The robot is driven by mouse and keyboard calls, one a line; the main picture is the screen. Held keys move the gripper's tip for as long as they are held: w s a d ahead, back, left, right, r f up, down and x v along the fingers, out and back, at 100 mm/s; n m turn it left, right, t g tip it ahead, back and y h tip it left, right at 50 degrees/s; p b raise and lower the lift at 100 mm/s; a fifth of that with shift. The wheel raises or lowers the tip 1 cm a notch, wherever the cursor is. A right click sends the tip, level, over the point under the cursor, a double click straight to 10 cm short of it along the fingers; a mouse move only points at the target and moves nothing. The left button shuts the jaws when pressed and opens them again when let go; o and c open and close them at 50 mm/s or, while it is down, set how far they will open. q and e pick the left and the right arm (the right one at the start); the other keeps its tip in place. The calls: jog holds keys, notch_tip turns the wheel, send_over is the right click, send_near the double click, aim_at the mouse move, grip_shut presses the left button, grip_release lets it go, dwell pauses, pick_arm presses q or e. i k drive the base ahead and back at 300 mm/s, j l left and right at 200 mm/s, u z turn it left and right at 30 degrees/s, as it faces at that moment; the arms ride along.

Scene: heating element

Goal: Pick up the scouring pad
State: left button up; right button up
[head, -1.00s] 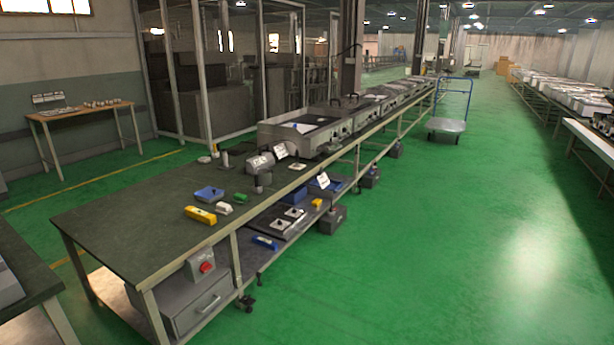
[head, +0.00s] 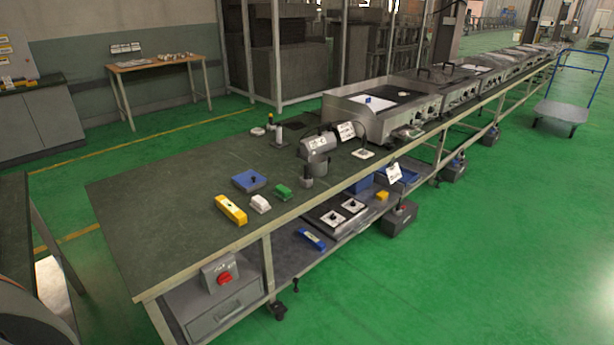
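A small green block (head: 283,192), which looks like the scouring pad, lies on the dark top of the long workbench (head: 170,200). A small white block (head: 260,204) and a yellow tool (head: 231,209) lie to its left. A blue flat box (head: 249,181) is behind and left of it. A grey cylinder (head: 306,178) stands just to its right. Neither of my grippers is in view.
A grey device (head: 318,143) and a steel cooking unit (head: 375,110) stand farther along the bench. A lower shelf holds a blue tool (head: 311,239). Another table (head: 14,220) is at the left. Green floor (head: 480,260) is free on the right.

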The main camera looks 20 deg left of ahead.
aim_at(284, 194)
jog(key=i+u, duration=0.2)
jog(key=i, duration=0.25)
jog(key=i+l+u, duration=0.15)
jog(key=i, duration=0.25)
jog(key=i+l+u, duration=0.2)
jog(key=i, duration=0.25)
jog(key=i+l+u, duration=0.25)
jog(key=i+u, duration=0.2)
jog(key=i+l+u, duration=0.4)
jog(key=k+j, duration=0.05)
jog(key=k, duration=0.05)
